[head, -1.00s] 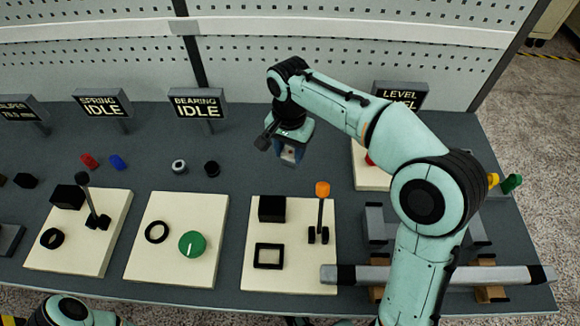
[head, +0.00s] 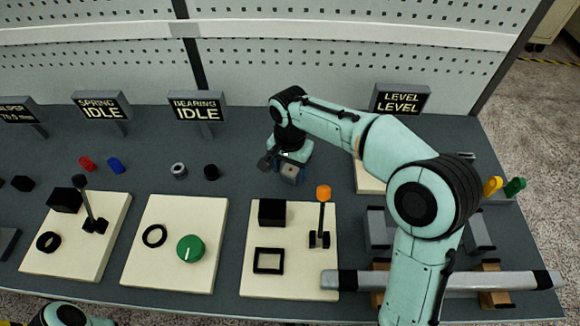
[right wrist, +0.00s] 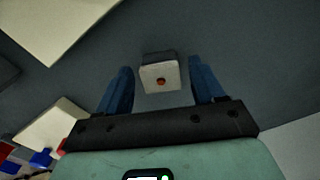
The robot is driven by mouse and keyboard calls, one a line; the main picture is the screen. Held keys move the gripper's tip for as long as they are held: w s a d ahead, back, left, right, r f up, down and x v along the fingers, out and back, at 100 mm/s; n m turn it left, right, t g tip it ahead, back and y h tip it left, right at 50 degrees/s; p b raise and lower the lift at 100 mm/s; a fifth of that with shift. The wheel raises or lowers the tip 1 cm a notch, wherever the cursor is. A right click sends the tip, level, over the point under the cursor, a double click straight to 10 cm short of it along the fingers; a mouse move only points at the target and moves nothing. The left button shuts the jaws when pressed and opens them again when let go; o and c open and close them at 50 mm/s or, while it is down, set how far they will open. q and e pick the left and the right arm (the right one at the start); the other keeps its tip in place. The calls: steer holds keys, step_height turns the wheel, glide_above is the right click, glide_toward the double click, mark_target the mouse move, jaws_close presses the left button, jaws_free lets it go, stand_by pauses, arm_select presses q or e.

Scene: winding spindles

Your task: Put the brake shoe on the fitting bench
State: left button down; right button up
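In the head view my right gripper (head: 290,174) is low over the bare middle of the dark grey bench (head: 235,180), and the block is partly hidden by the fingers. Whether the block touches the bench is hard to tell. My left gripper is out of view.
A cream panel with a black block, square frame and orange-knobbed lever (head: 323,193) lies just in front. A grey ring (head: 179,170) and black cylinder (head: 211,172) stand to the left. A LEVEL sign (head: 400,100) stands behind right. A long grey bar (head: 350,280) lies front right.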

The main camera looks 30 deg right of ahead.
mark_target(290, 171)
step_height(290, 171, up, 12)
steer(key=p, duration=0.2)
steer(key=shift+r+p, duration=0.2)
steer(key=shift+p, duration=0.15)
steer(key=shift+f, duration=0.1)
stand_by(0.6)
